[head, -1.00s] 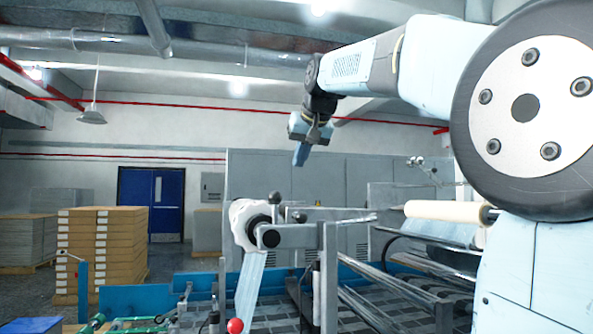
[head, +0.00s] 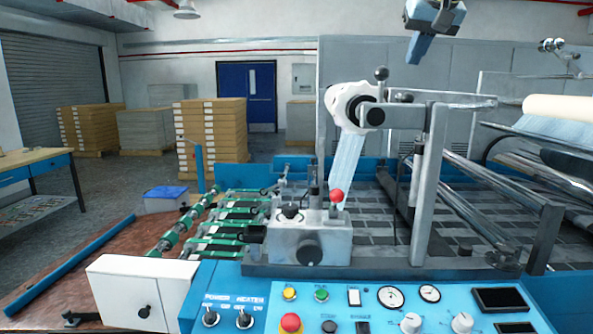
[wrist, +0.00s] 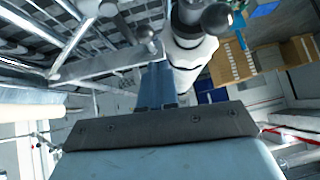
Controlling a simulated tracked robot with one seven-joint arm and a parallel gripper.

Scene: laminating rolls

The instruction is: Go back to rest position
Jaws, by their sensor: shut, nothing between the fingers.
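My gripper (head: 419,48) hangs at the top right of the head view, above the laminating machine, with its fingers pointing down. Its blue fingers are together and empty. In the wrist view my gripper (wrist: 157,88) also shows closed, with nothing between the fingers. The white roll (head: 349,106) sits on its arm below and left of my gripper, apart from it, and a pale blue film strip (head: 346,165) hangs down from it. The same white roll (wrist: 188,60) is near the fingertips in the wrist view, though the distance is hard to judge.
The blue control panel (head: 370,297) with knobs and gauges fills the front. A cream roll (head: 560,108) lies at the right. Stacked boxes (head: 211,139) stand left of the machine, a table (head: 30,160) at the far left. Open floor (head: 110,192) lies between.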

